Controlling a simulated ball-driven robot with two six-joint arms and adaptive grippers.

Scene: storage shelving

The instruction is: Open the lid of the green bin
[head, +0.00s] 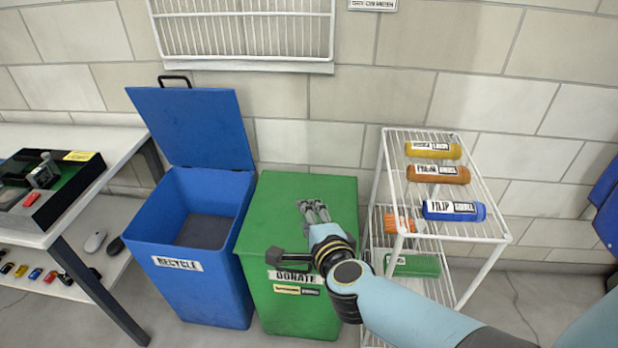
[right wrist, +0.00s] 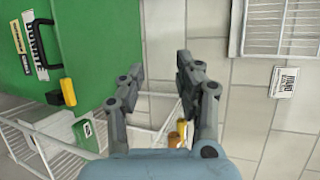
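The green bin (head: 290,305) stands beside the blue bin with its flat green lid (head: 275,195) down. A black handle (head: 288,257) shows at the lid's front edge, above the DONATE label; the handle also shows in the right wrist view (right wrist: 40,45). My right gripper (head: 314,209) appears over the lid in the head view, fingers pointing toward the wall. In the right wrist view its two fingers (right wrist: 160,70) are apart with nothing between them, to the right of the green bin. The gripper's height above the lid is unclear. My left gripper is not in view.
The blue RECYCLE bin (head: 205,205) stands left with its lid (head: 190,128) raised. A white wire rack (head: 480,232) with several bottles stands close on the right. A table (head: 120,145) is at far left. A white wire panel (head: 245,30) hangs on the wall.

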